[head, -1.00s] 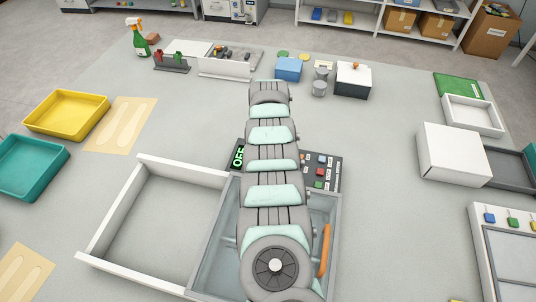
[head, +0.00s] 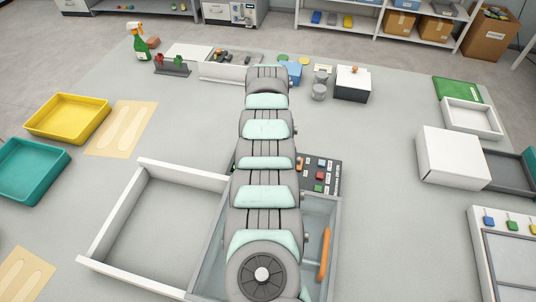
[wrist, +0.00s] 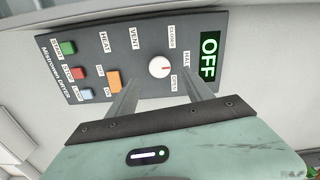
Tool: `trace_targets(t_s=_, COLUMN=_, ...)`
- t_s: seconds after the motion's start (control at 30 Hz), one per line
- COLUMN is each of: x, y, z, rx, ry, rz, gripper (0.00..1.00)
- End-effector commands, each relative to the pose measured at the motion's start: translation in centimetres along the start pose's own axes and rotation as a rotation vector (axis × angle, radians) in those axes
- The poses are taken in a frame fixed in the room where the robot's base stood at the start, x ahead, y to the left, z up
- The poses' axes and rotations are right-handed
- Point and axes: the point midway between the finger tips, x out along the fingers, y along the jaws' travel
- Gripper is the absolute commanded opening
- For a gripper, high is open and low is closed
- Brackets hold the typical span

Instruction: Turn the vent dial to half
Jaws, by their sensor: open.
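The vent dial (wrist: 159,67) is a round white knob on the dark dryer panel (wrist: 85,88), with CLOSED, HALF and OPEN labels to its right. A small red mark on it points roughly right; exactly which label it meets is too small to tell. My gripper (wrist: 161,75) is open, with one finger on each side of the dial in the wrist view. I cannot tell whether the fingers touch it.
The panel also carries a green OFF display (wrist: 210,45), an orange heat switch (wrist: 113,81), and green, red and blue buttons. An orange handle (head: 324,254) stands on the dryer's right side. An open white frame (head: 110,215) lies to the left.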

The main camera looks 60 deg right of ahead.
Motion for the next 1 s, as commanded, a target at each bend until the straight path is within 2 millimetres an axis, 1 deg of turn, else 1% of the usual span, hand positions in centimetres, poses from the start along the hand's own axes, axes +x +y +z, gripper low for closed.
trace_targets(t_s=0.03, x=-1.1, y=-0.1, z=-0.2, rx=0.0, ry=0.006, rz=-0.001, gripper=0.59)
trace_targets(t_s=0.1, x=-2.4, y=-0.1, z=-0.2, rx=-0.001, ry=0.006, rz=-0.001, gripper=0.59)
trace_targets(t_s=0.2, x=-3.6, y=-0.1, z=0.0, rx=-0.002, ry=0.001, rz=-0.001, gripper=0.59)
trace_targets(t_s=0.3, x=-4.4, y=-0.1, z=0.0, rx=-0.001, ry=0.001, rz=-0.001, gripper=0.59)
trace_targets(t_s=0.43, x=-4.7, y=0.0, z=0.0, rx=-0.001, ry=0.0, rz=0.0, gripper=0.59)
trace_targets(t_s=1.0, x=-4.7, y=-0.1, z=-0.1, rx=-0.003, ry=0.006, rz=0.002, gripper=0.59)
